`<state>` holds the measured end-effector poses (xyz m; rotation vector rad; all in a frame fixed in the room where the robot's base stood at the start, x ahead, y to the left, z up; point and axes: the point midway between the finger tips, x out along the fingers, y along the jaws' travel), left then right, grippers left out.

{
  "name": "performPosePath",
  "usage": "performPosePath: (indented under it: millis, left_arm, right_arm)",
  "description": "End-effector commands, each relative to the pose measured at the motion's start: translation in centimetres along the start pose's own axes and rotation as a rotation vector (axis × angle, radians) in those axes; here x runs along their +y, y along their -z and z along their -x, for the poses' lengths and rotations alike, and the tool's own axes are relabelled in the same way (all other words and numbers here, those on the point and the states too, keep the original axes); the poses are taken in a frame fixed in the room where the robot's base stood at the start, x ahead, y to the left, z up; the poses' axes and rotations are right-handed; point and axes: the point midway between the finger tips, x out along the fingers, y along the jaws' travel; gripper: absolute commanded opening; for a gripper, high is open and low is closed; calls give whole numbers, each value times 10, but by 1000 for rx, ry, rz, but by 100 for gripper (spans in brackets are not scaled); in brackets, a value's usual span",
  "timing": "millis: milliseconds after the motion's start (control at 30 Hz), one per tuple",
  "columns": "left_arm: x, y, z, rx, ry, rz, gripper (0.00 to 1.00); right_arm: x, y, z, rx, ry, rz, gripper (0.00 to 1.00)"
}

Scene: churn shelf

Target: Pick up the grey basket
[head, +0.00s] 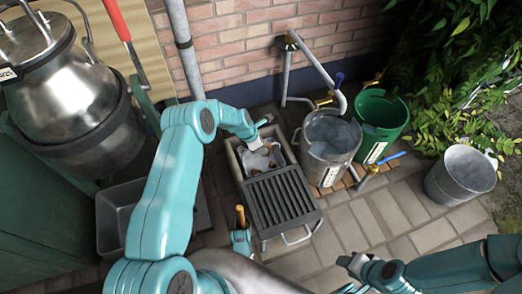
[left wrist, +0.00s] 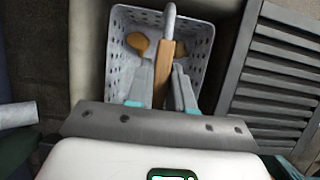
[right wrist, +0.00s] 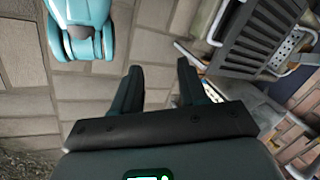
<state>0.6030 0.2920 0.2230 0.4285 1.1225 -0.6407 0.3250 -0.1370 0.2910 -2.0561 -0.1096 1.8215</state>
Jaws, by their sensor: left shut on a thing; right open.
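The grey basket (left wrist: 122,62) shows in the left wrist view as a pale, perforated bin with a metal hoop handle that has a wooden grip (left wrist: 165,75). My left gripper (left wrist: 163,88) is shut on this grip, above the basket. A wooden-ended item (left wrist: 138,43) shows inside it. In the head view the basket (head: 257,161) is in the stone trough (head: 238,170), partly hidden by my left gripper (head: 262,134). I cannot tell whether it touches the trough floor. My right gripper (right wrist: 155,85) is open and empty over the paving; it also shows in the head view (head: 347,272).
A dark slatted rack (head: 279,203) adjoins the trough's near side. A metal bucket (head: 331,138) and a green bucket (head: 382,114) stand to its right, with another metal bucket (head: 461,174) farther right. A steel churn (head: 70,100) and grey tub (head: 115,217) are left.

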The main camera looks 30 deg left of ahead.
Motion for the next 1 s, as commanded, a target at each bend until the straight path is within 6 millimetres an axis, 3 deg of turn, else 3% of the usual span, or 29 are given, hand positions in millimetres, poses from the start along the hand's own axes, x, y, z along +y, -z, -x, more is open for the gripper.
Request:
performPosePath:
  millis: [33,200,500,700,1000]
  left_arm:
    - [1,-8,18,-1,-2,-2,0]
    - [1,-22,51,-2,-3,0,0]
    - [0,-41,98,-1,-2,0,0]
    - [0,-47,114,0,0,-1,0]
    - [0,-49,119,0,-1,1,0]
  right_arm:
    - [-4,-3,11,-14,-1,-3,43]
    - [-9,-14,28,-55,-2,-12,43]
    - [-17,-22,46,-82,-2,-8,43]
    - [-20,-23,50,-86,-1,-2,43]
    - [-21,-23,51,-88,-1,0,43]
